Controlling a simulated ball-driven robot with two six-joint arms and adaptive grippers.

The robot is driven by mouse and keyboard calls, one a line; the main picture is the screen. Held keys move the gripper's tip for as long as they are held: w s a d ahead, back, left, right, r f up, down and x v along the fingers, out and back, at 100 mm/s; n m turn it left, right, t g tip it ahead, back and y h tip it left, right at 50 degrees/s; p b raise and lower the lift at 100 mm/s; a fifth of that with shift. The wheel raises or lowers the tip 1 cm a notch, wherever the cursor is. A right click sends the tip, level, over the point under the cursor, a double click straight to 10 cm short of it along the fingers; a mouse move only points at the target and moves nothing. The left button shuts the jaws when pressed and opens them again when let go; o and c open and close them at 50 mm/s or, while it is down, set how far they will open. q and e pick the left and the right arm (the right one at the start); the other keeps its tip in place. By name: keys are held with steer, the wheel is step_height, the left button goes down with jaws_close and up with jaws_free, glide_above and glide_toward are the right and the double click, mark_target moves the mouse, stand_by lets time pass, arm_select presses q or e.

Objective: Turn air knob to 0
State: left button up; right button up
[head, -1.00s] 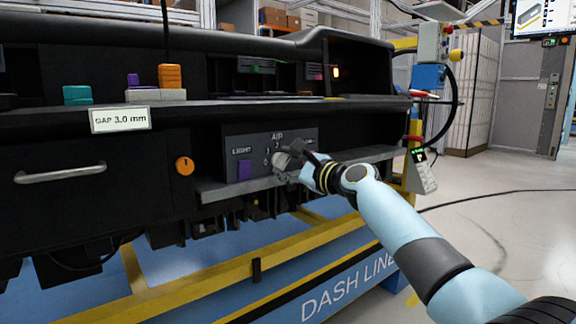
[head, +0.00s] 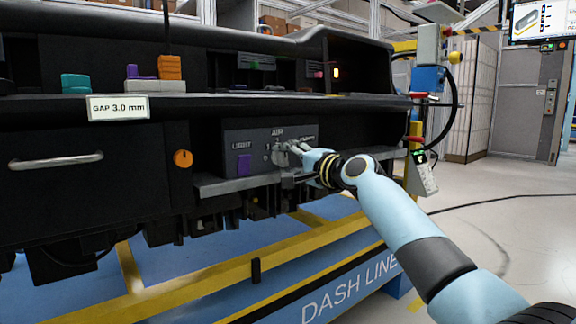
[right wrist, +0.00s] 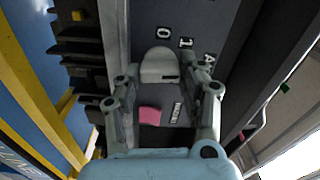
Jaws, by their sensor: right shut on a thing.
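The grey air knob (right wrist: 158,66) sits on the dark control panel (head: 258,138) under the AIR label. My right gripper (right wrist: 160,72) is shut on the knob, with one finger on each side of it. In the head view my right gripper (head: 288,154) covers much of the knob, so its pointer is hard to read. Small number labels (right wrist: 186,43) stand beside the knob in the right wrist view, one looking like a 0. My left gripper is not in view.
A purple switch (head: 244,163) under the LIGHT label is left of the knob. A grey ledge (head: 228,186) runs just below the panel. An orange dial (head: 183,159) and a drawer handle (head: 56,160) are further left. Colored blocks (head: 156,72) stand on the shelf above.

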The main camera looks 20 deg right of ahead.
steer(key=n+b, duration=0.1)
steer(key=n, duration=0.2)
steer(key=n+b, duration=0.1)
steer(key=n, duration=0.2)
steer(key=n+b, duration=0.2)
steer(key=n, duration=0.2)
steer(key=shift+f, duration=0.35)
steer(key=n+b, duration=0.1)
steer(key=n, duration=0.2)
steer(key=shift+n, duration=0.3)
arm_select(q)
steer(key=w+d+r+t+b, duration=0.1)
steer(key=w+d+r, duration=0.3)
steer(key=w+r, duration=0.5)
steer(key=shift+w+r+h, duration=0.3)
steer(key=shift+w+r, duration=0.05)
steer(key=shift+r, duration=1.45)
arm_select(e)
steer(key=shift+r+n, duration=0.1)
steer(key=shift+n, duration=1.4)
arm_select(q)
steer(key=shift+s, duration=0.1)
arm_select(e)
steer(key=o, duration=1.2)
steer(key=shift+r, duration=0.15)
steer(key=shift+c, duration=0.2)
steer(key=shift+s, duration=0.1)
steer(key=v, duration=1.2)
